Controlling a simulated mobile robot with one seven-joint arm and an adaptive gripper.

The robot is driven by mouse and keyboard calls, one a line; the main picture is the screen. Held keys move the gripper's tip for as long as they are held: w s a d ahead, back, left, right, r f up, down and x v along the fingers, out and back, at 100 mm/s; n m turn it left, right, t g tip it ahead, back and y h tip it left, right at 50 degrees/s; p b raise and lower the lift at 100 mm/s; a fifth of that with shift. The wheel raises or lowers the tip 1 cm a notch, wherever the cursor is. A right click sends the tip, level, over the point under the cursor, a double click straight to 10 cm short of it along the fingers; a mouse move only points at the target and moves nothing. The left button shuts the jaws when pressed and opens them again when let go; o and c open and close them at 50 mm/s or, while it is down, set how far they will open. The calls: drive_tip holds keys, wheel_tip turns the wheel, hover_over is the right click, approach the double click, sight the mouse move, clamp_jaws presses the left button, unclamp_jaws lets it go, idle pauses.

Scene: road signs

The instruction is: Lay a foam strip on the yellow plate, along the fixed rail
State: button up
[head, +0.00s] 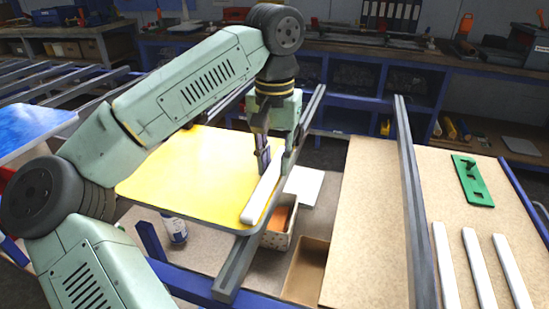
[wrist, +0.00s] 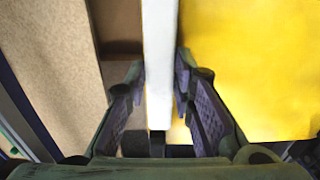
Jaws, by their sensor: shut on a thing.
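The yellow plate (head: 190,165) has a metal rail (head: 240,262) running along its right edge in the head view. My gripper (head: 272,162) is over the plate's right side, shut on a white foam strip (head: 261,195). The strip lies lengthwise beside the rail, its near end by the plate's front right corner. I cannot tell whether it touches the plate or hangs just above. In the wrist view the strip (wrist: 159,60) runs upright between the fingers (wrist: 163,95), with the yellow plate (wrist: 255,70) to its right. My fingers partly hide the strip's far part.
Three more white strips (head: 478,265) lie on a tan board at the right, near a green tool (head: 472,182). A second metal rail (head: 412,190) crosses that board. Open bins (head: 282,222) sit below the plate's right edge. The plate's left part is clear.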

sight(274, 166)
drive_tip(key=o, duration=0.8)
wheel_tip(274, 166, up, 12)
drive_tip(key=shift+r+p, duration=0.15)
drive_tip(key=shift+p, duration=0.3)
